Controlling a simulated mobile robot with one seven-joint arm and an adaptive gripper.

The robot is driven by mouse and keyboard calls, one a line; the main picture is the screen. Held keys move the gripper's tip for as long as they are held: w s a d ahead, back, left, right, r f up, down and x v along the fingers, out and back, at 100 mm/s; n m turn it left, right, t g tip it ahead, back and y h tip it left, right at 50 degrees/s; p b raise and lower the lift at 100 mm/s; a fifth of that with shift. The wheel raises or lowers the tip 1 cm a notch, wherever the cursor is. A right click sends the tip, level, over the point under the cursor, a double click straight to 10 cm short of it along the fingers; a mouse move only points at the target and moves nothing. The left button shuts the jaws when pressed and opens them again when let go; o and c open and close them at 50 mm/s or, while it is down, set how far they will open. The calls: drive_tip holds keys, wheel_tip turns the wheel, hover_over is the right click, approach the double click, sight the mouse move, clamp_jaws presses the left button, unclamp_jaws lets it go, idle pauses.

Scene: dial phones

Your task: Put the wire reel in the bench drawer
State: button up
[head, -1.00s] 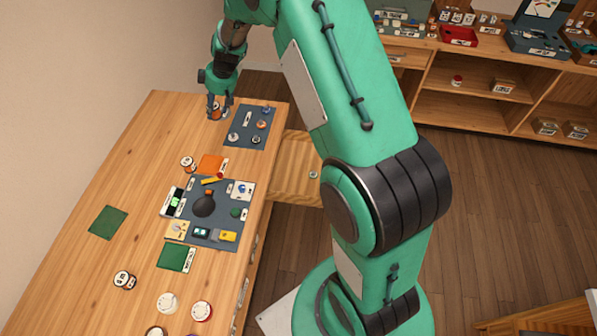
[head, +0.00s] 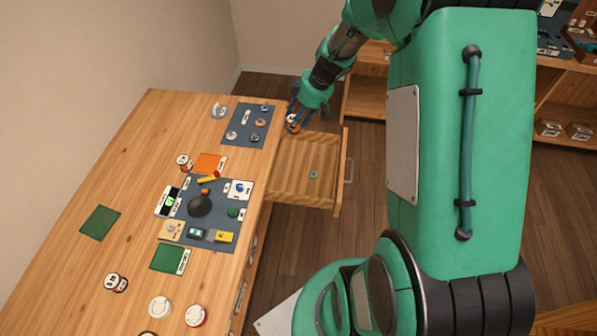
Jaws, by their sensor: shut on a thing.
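My gripper (head: 294,126) is shut on the wire reel (head: 292,119), a small white-and-orange round thing partly hidden by the fingers. It is held just past the bench's right edge, near the back left corner of the bench drawer (head: 290,183). The drawer is pulled open on the bench's right side. I cannot tell the exact height of the reel above the drawer.
The wooden bench (head: 130,150) carries a blue-grey mat (head: 238,127) with small parts, a larger mat (head: 180,232) with several tools, and green pads. A pale round item (head: 218,110) stands at the back. Another white-and-orange item (head: 184,161) sits left of the orange pad (head: 209,163).

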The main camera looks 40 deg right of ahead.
drive_tip(key=s+d+f+b, duration=0.1)
drive_tip(key=s+d, duration=0.1)
drive_tip(key=s, duration=0.6)
drive_tip(key=shift+d+f, duration=0.2)
drive_tip(key=shift+d, duration=0.15)
wheel_tip(320, 180, down, 23)
drive_tip(key=shift+s+f, duration=0.1)
drive_tip(key=shift+s, duration=0.05)
drive_tip(key=b, duration=0.1)
approach(303, 157)
drive_tip(key=shift+w+a+f, duration=0.4)
drive_tip(key=shift+w+a, duration=0.3)
drive_tip(key=shift+f, duration=0.1)
drive_tip(key=shift+f+b, duration=0.45)
drive_tip(key=shift+f, duration=1.2)
drive_tip(key=shift+f, duration=0.15)
